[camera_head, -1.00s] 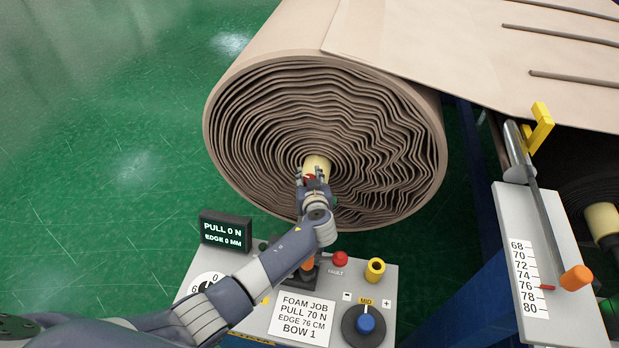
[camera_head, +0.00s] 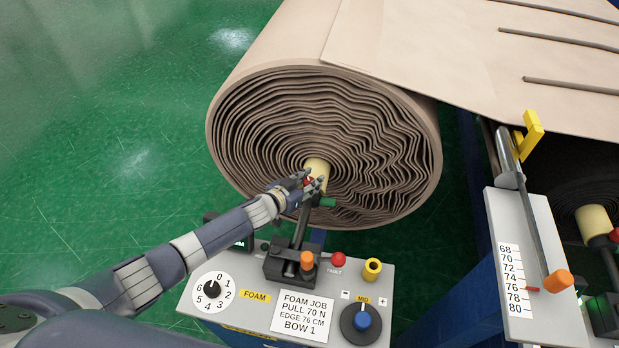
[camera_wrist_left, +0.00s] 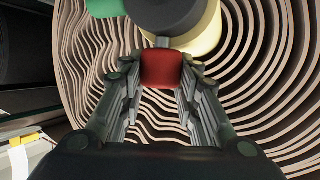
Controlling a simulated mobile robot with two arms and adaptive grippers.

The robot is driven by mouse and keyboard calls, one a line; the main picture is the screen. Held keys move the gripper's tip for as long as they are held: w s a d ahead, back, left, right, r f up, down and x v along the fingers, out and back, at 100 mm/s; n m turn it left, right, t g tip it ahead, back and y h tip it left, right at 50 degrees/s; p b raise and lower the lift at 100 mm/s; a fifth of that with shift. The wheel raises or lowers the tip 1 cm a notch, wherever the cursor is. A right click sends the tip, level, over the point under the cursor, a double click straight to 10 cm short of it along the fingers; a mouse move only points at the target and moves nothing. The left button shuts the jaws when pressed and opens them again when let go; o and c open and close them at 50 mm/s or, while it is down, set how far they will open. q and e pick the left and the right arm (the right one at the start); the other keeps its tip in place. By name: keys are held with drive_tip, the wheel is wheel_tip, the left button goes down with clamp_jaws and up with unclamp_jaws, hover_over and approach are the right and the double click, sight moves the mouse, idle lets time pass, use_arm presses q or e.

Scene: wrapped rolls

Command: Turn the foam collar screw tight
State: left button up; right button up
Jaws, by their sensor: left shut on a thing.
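The foam roll (camera_head: 262,120) faces me with its wavy layered end. A pale yellow core (camera_head: 317,165) sticks out of its centre and also shows in the left wrist view (camera_wrist_left: 207,32). A dark grey collar (camera_wrist_left: 165,12) sits at the core's end, with a red screw head (camera_wrist_left: 161,69) on a short metal stem. My left gripper (camera_head: 311,184) is at the core, its fingers closed on both sides of the red head, as the left wrist view (camera_wrist_left: 161,85) shows. The fingers hide most of the screw in the head view. My right gripper is out of view.
A scale plate (camera_head: 545,270) stands right. Open green floor (camera_head: 120,130) lies left.

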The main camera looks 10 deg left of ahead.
use_arm(q)
drive_tip(key=shift+m+g+h, duration=0.4)
drive_tip(key=shift+m, duration=0.1)
drive_tip(key=o, duration=1.1)
drive_tip(key=v, duration=1.2)
drive_tip(key=shift+a+f, duration=0.1)
